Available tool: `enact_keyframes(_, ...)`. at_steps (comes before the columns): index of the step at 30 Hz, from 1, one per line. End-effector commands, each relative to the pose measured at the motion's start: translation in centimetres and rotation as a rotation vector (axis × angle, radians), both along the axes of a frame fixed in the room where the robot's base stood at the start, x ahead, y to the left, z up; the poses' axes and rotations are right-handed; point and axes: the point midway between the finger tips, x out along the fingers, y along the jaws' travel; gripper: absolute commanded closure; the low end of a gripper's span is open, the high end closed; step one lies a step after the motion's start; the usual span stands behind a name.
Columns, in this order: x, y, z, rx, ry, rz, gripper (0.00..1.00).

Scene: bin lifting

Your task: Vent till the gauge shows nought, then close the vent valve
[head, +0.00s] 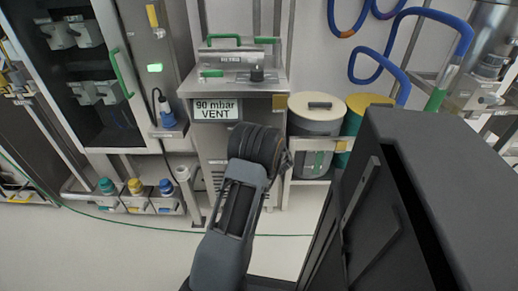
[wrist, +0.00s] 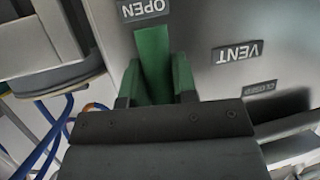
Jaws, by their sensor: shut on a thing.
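The gauge panel (head: 217,108) on the front of the steel cabinet in the head view reads "90 mbar VENT". In the wrist view, the green vent valve handle (wrist: 152,50) points at the "OPEN" label (wrist: 143,9). A "VENT" label (wrist: 237,52) and a "CLOSED" label (wrist: 248,91) are to its right; the lettering is upside down. My gripper (wrist: 156,82) is shut on the green handle, one finger on each side. In the head view my wrist hides the gripper and this handle.
The steel cabinet (head: 210,160) carries green handles on top. A grey drum (head: 316,116) with a beige lid stands to its right, and blue hoses (head: 408,50) hang beyond. Bins with coloured caps (head: 135,188) are low at left. Open floor (head: 110,245) lies in front.

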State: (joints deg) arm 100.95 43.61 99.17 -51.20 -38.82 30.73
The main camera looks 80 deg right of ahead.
Motion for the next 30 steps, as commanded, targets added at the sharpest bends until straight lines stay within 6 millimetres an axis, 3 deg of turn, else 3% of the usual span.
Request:
enact_keyframes(15, -0.90, -0.04, -0.03, -0.003, 0.022, -0.011, 1.00)
enact_keyframes(16, -0.91, -0.05, -0.03, -0.003, 0.022, -0.011, 0.72)
enact_keyframes(23, -0.69, -0.07, -0.01, -0.003, 0.019, -0.008, 0.50)
enact_keyframes(30, -0.56, -0.01, 0.03, -0.003, 0.017, -0.007, 0.49)
